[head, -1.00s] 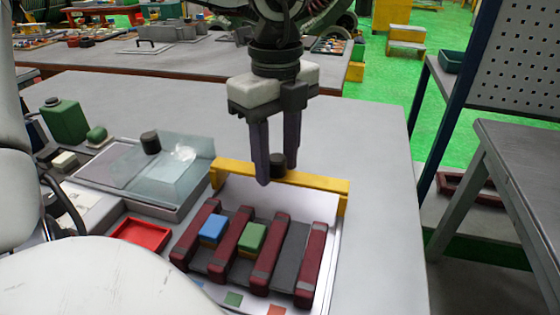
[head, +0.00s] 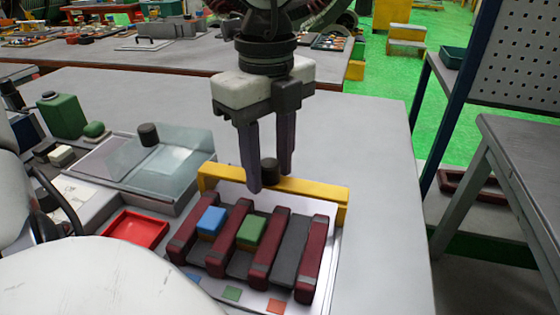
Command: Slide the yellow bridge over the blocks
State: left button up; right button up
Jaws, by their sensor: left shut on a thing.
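The yellow bridge (head: 318,188) spans the back of the slotted fixture, behind the dark red bars, with a black knob (head: 269,172) on its top. My left gripper (head: 270,182) points down from above with its fingers around the knob, shut on it. A blue block (head: 211,220) sits in the left slot between the bars, and a green block (head: 251,230) sits in the middle slot. The right slot (head: 291,245) shows no block. The bridge is close behind the bars' far ends; whether it touches them I cannot tell. My right gripper is not in view.
Several dark red bars (head: 315,260) stand on a white plate. Coloured squares mark its front edge. A red tray (head: 135,229) and a clear-lidded box (head: 165,160) stand left. A green bottle (head: 63,115) is farther left. The table (head: 385,170) is bare to the right.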

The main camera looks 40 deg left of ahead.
pick_arm(q)
jog(key=shift+s+d+b, duration=0.3)
jog(key=shift+s+d, duration=0.1)
jog(key=shift+s, duration=0.3)
jog(key=shift+s+d+b, duration=0.25)
jog(key=shift+s+d, duration=0.1)
jog(key=shift+s, duration=0.3)
jog(key=shift+s+d+b, duration=0.3)
jog(key=shift+s+d, duration=0.1)
jog(key=shift+s, duration=0.3)
jog(key=shift+s+d+b, duration=0.25)
jog(key=shift+s+d, duration=0.15)
jog(key=shift+s, duration=0.35)
jog(key=shift+s+d+b, duration=0.2)
jog(key=shift+s+d, duration=0.2)
jog(key=shift+s, duration=0.3)
jog(key=o, duration=0.4)
jog(key=shift+s, duration=0.15)
jog(key=shift+c, duration=0.2)
jog(key=shift+o, duration=0.4)
jog(key=shift+r+p, duration=0.8)
jog(key=shift+r, duration=0.45)
notch_tip(320, 180, up, 4)
jog(key=shift+f+p, duration=0.25)
jog(key=shift+p, duration=0.8)
